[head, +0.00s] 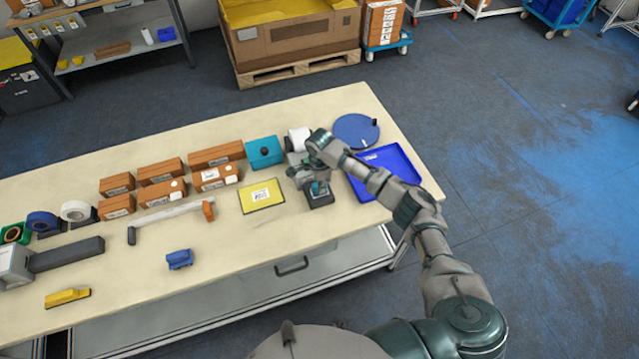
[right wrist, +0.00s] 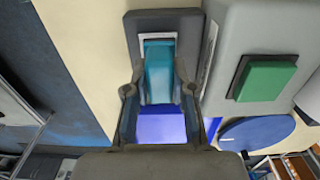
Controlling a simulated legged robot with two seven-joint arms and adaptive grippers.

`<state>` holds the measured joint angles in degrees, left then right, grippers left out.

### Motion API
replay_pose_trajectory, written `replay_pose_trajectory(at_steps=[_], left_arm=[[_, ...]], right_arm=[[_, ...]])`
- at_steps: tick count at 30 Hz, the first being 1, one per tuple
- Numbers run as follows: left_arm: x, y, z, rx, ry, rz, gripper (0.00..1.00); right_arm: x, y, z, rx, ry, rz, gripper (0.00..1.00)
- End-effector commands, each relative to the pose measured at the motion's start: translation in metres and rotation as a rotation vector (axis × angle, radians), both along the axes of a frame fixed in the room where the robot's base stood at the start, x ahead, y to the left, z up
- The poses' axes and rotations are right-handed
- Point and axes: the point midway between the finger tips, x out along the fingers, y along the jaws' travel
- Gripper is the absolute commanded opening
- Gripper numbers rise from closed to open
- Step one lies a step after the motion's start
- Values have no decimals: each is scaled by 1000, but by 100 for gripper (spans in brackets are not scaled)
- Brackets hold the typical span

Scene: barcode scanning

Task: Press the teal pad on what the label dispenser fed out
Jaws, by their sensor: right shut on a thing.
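My right gripper (head: 319,186) is shut on the teal pad (right wrist: 159,72), which shows between its two fingers (right wrist: 159,98) in the right wrist view. The pad is over the dark grey plate (right wrist: 134,40) at the front of the grey label dispenser (right wrist: 225,35). A pale strip, perhaps the fed-out label (right wrist: 158,37), shows at the pad's far edge; the pad hides the rest. I cannot tell whether pad and label touch. The dispenser carries a green block (right wrist: 265,81) and a white roll (head: 299,138). My left gripper is not in view.
A blue tray (head: 409,181) and a round blue disc (head: 350,130) lie right of and behind the dispenser.

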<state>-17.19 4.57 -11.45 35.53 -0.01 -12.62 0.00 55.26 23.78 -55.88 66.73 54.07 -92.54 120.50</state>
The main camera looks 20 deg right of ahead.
Motion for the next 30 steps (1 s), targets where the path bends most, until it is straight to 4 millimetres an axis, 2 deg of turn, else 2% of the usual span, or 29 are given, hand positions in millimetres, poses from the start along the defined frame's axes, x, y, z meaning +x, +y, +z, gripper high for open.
replay_pose_trajectory(at_steps=[1,16,24,30], left_arm=[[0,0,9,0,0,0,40],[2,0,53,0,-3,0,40],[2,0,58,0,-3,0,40],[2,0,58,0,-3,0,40]], right_arm=[[0,0,9,1,-1,0,0],[1,1,42,2,-2,-1,0],[1,0,60,2,-4,0,0],[1,0,60,1,-4,0,0]])
